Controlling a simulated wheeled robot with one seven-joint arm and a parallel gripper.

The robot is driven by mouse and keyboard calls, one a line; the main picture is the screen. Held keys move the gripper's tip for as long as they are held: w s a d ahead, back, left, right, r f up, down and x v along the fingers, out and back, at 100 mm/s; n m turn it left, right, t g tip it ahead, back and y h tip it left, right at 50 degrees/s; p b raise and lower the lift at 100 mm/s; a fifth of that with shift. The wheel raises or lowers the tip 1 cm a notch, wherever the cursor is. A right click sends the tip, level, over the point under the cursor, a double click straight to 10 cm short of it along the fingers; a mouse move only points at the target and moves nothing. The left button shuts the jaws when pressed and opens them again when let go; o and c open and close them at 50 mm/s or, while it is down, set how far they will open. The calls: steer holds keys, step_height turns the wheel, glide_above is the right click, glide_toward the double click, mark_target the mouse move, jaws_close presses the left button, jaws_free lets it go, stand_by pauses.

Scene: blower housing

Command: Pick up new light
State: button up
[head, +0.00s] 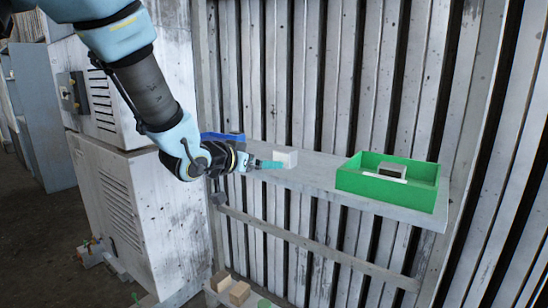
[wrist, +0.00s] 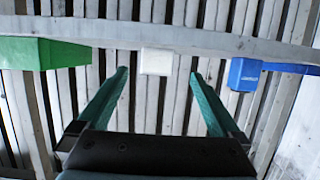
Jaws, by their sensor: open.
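A small white block (head: 286,157) sits on a grey shelf (head: 310,178) against the ribbed wall; it may be the new light, though its markings are too small to tell. In the wrist view the white block (wrist: 156,62) shows ahead, centred between the fingertips. My gripper (head: 272,164) is open, with teal fingers reaching towards the block from the left in the head view. The wrist view shows my gripper (wrist: 159,74) with nothing held. Whether the fingertips reach beside the block cannot be told.
A green open bin (head: 385,193) stands on the shelf's right end, with a grey box (head: 393,171) and a white bar (head: 384,178) in it. A blue bin (head: 222,137) is partly behind my arm. A worn white cabinet (head: 125,200) stands left. Wooden blocks (head: 239,293) lie below.

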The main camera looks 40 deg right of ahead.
mark_target(281, 159)
steer(key=shift+h, duration=0.3)
steer(key=x, duration=0.4)
steer(key=p+x, duration=0.1)
steer(key=x, duration=0.1)
steer(key=shift+s+d+r, duration=0.15)
steer(key=shift+s+r, duration=0.15)
steer(key=shift+s, duration=0.05)
steer(key=shift+p+x, duration=0.85)
steer(key=shift+x, duration=2.1)
steer(key=shift+w, duration=0.2)
steer(key=c, duration=1.4)
steer(key=shift+o, duration=0.2)
